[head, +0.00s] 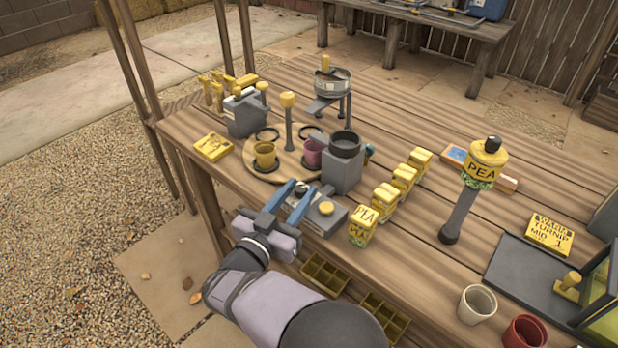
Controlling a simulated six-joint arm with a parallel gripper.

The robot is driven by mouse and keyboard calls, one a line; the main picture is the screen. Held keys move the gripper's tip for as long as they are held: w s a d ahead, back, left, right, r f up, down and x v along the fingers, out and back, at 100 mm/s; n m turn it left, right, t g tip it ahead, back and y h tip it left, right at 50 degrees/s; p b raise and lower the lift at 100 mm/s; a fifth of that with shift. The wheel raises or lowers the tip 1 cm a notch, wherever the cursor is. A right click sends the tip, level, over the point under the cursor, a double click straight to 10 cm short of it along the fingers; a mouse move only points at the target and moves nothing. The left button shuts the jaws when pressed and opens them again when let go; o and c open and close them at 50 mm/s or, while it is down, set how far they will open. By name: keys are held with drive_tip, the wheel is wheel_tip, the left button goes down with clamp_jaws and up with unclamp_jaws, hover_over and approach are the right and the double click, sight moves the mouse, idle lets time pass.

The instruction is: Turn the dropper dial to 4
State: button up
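The dropper appears to be the grey unit with a round dark hopper (345,143) on a grey block (342,177). A low grey box (325,217) with a yellow knob (326,208) stands in front of it at the bench edge. My gripper (301,189) reaches in from the front, its two blue fingers apart, with the tips over the left end of this low box. A small pale and dark part shows between the tips; I cannot tell whether they touch it. No dial number or pointer can be read here.
A round wooden board (258,170) with yellow (265,154) and pink (312,153) pots lies behind my gripper. Yellow PEA packets (362,222) stand to the right. A PEA-topped post (463,205) stands farther right. White (477,303) and red (525,332) pots are at the front right.

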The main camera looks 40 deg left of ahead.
sight(304, 185)
drive_tip(key=shift+x, duration=2.6)
clamp_jaws()
